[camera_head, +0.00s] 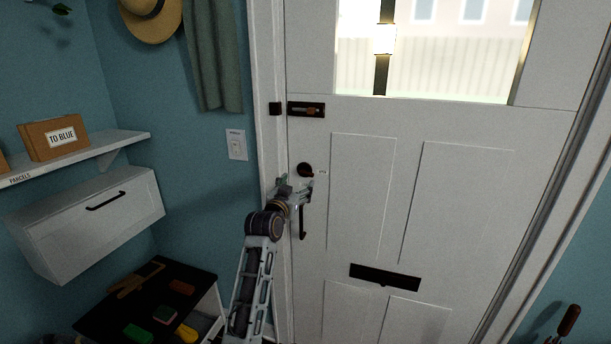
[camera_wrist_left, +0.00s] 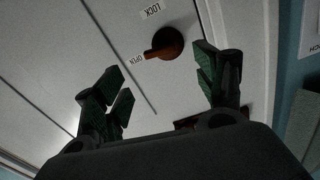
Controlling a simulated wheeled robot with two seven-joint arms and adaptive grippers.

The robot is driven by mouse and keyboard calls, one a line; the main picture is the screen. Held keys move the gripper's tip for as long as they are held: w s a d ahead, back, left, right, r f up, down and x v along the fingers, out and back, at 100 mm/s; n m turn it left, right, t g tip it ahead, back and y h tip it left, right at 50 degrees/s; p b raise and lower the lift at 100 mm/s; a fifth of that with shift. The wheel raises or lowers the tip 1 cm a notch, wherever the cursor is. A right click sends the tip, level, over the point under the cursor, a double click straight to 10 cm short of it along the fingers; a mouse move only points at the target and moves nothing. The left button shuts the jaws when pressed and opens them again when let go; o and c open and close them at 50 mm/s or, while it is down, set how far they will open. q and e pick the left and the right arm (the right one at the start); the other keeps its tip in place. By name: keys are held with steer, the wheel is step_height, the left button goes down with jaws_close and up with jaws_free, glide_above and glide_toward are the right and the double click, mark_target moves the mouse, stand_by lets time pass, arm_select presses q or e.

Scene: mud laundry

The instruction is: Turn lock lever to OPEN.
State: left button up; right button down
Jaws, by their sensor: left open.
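The lock lever (camera_wrist_left: 160,48) is a small orange-brown handle on a dark round base on the white door. In the left wrist view its tip points toward the OPEN label (camera_wrist_left: 135,60). The LOCK label (camera_wrist_left: 152,9) lies above it there. In the head view the dark lock (camera_head: 305,170) sits near the door's left edge, with a small pale label beside it. My left gripper (camera_head: 300,189) is just below the lock. Its dark green-padded fingers (camera_wrist_left: 158,68) are spread apart and empty, with the lever between and beyond them. No contact shows. My right gripper is not in view.
A dark bolt (camera_head: 306,109) is on the door above the lock. The door handle (camera_head: 302,222) is just below my gripper, partly hidden by it. A mail slot (camera_head: 385,277) is lower right. A white cabinet (camera_head: 70,235) and shelf (camera_head: 120,143) are on the left wall.

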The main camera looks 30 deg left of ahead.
mark_target(306, 174)
arm_select(q)
steer(key=x, duration=0.4)
steer(key=shift+p+x, duration=0.35)
steer(key=shift+x, duration=1.05)
steer(key=shift+w+a, duration=0.2)
steer(key=shift+w, duration=0.4)
steer(key=shift+w+a, duration=0.15)
steer(key=shift+w, duration=0.4)
steer(key=c, duration=1)
steer(key=shift+c, duration=0.2)
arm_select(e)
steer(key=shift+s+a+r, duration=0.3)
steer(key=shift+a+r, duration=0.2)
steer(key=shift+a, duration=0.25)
